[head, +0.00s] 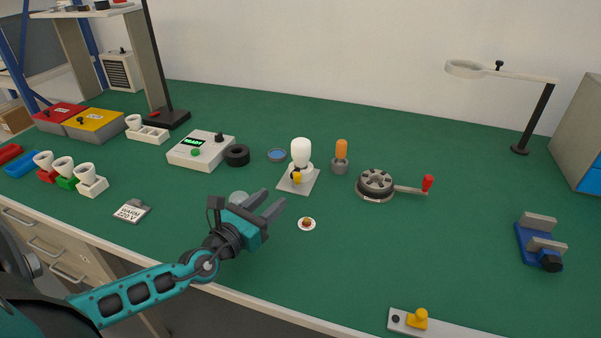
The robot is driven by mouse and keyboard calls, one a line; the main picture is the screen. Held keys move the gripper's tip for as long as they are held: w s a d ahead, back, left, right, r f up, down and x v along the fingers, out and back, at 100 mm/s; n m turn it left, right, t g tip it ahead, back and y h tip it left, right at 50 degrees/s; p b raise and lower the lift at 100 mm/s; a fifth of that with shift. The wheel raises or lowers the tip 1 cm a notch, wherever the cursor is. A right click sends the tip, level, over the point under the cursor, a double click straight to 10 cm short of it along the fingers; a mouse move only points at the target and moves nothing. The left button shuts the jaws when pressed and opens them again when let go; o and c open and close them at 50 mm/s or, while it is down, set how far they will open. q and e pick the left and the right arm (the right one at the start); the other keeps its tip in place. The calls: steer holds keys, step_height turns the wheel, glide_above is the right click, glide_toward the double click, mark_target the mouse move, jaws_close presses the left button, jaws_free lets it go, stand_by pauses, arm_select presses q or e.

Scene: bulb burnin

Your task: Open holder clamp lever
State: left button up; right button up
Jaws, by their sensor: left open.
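The holder (285,187) is a light grey square plate at the middle of the green bench. A white bulb (301,152) stands upright on it. A small yellow lever (297,178) sits at the front of the holder, below the bulb; its exact position, open or closed, is too small to tell. My left gripper (274,199) is open and empty, in front of and a little left of the holder. Its fingers point toward the right and back, apart from the lever. My right gripper is not in view.
A small round plate (307,224) lies right of my gripper. A crank wheel (375,184) with a red handle stands right of the holder. A grey control box (201,150) and black ring (237,155) are at the left.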

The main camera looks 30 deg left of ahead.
mark_target(295, 179)
arm_select(q)
steer(key=w, duration=1.1)
steer(key=shift+w+d, duration=0.1)
steer(key=shift+d, duration=0.05)
steer(key=shift+c, duration=0.2)
jaws_close()
